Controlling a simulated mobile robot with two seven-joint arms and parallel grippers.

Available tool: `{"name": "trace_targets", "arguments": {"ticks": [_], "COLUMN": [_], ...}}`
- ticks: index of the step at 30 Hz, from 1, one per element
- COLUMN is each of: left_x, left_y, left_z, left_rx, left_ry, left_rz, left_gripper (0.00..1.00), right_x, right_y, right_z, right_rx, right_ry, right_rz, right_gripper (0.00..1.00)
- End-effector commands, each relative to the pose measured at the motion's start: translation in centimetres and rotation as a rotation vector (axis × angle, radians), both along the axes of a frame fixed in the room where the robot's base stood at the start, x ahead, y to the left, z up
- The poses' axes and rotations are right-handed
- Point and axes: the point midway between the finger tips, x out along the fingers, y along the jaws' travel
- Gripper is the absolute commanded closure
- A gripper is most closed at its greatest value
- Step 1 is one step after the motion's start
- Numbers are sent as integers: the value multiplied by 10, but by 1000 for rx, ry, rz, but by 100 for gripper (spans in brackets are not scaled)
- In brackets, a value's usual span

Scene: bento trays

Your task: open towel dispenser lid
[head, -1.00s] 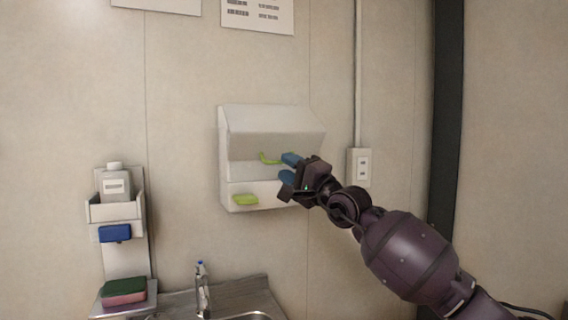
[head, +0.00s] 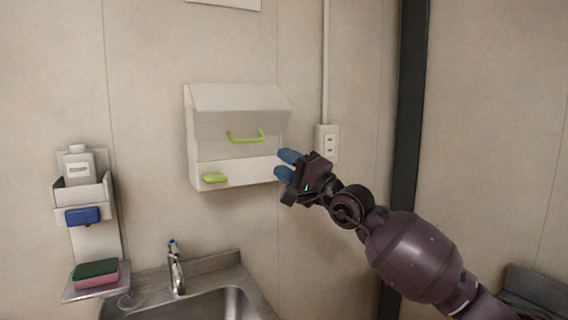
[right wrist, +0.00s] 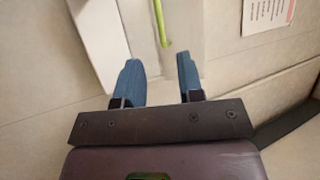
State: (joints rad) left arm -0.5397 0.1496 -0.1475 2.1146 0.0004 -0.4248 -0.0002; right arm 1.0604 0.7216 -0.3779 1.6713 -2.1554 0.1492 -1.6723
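The white towel dispenser (head: 236,172) hangs on the wall, left of centre in the head view. Its front lid (head: 215,125) carries a green bar handle (head: 245,138); the lid looks down, with no clear gap along its lower edge. A green tab (head: 214,178) sits on the lower panel. My right gripper (head: 284,164) is just right of and below the handle in the head view, its blue fingers apart and empty. In the right wrist view the handle (right wrist: 161,22) lies beyond the open fingers (right wrist: 158,75), not touching them. My left gripper is out of view.
A wall outlet (head: 327,142) is right of the dispenser. Below are a sink (head: 215,305) and tap (head: 176,268). At left, a wall holder carries a white bottle (head: 80,168), a blue item (head: 83,215) and a sponge (head: 96,273). A dark post (head: 405,150) stands right.

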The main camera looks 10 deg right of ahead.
Motion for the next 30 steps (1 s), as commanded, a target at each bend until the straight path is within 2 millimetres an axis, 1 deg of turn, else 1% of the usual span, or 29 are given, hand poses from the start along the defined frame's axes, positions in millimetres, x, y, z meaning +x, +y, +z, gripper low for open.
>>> {"name": "trace_targets", "arguments": {"ticks": [1,3,8,10,12,15,19,30], "left_x": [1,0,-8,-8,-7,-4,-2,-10], "left_y": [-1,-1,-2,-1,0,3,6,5], "left_z": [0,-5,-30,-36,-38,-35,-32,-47], "left_rx": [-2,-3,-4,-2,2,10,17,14], "left_ry": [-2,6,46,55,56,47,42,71], "left_rz": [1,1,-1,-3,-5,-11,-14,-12], "left_gripper": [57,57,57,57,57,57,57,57], "right_x": [0,2,13,15,16,17,24,62], "right_y": [0,1,4,4,4,6,14,48], "right_z": [0,-3,-13,-12,-9,-1,8,25], "right_rx": [0,2,3,1,1,1,0,0], "right_ry": [0,2,10,8,6,-3,-8,-4], "right_rz": [0,2,7,8,9,9,9,9], "right_gripper": [71,80,80,80,80,80,80,80]}}
